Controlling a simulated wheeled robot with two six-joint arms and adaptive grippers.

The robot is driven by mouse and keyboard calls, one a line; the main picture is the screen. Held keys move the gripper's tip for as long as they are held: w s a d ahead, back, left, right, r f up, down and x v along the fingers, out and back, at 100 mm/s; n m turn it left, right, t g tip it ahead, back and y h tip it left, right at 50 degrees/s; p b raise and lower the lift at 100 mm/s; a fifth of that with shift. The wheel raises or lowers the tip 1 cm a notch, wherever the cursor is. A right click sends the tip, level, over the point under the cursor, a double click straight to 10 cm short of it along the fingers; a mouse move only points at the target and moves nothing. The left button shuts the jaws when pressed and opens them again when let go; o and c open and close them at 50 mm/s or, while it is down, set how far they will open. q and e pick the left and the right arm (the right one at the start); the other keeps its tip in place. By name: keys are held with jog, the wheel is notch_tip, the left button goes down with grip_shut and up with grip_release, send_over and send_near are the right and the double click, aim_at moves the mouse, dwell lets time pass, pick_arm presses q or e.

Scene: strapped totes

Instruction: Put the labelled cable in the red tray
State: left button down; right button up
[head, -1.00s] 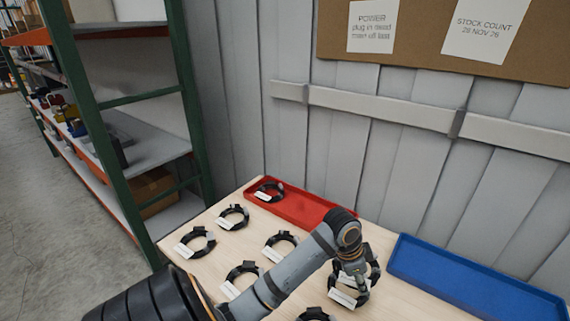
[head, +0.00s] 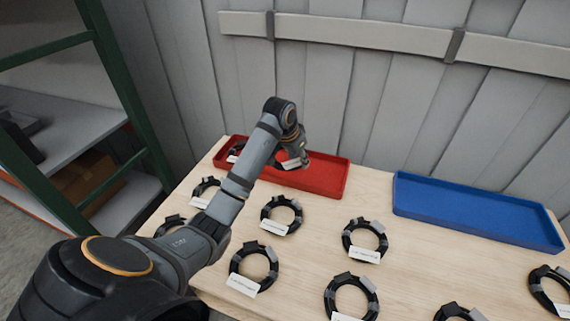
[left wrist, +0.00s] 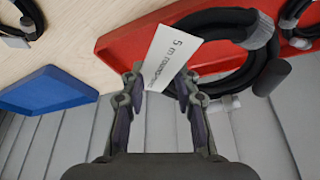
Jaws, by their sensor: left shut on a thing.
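My left gripper (head: 293,158) is over the red tray (head: 325,178), near its middle. In the left wrist view its fingers (left wrist: 160,86) are shut on a coiled black cable (left wrist: 228,18) with a white label (left wrist: 170,55); the label's text starts "5 m" and the rest is hard to read. The red tray (left wrist: 118,42) lies behind the held cable. I cannot tell whether the coil touches the tray floor. Another labelled coil (head: 236,151) lies at the tray's left end. My right gripper is not in view.
Several other labelled black coils, such as one in the middle (head: 365,238) and one nearer (head: 253,268), lie on the wooden table (head: 310,262). An empty blue tray (head: 478,212) stands at the back right. A plank wall (head: 345,100) rises behind the trays. A green-framed shelf stands left.

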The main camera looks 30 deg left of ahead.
pick_arm(q)
jog(key=w+a+f, duration=0.6)
jog(key=f, duration=0.1)
jog(key=shift+a, duration=0.3)
jog(key=shift+w+a+f, duration=0.2)
jog(key=shift+a+f, duration=0.15)
jog(key=shift+f, duration=0.2)
notch_tip(320, 180, down, 2)
jog(key=shift+f+p, duration=0.2)
jog(key=shift+p, duration=0.35)
jog(key=shift+f, duration=0.3)
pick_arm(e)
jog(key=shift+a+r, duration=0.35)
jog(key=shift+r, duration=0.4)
pick_arm(q)
jog(key=shift+f, duration=0.45)
jog(key=c, duration=1)
grip_release()
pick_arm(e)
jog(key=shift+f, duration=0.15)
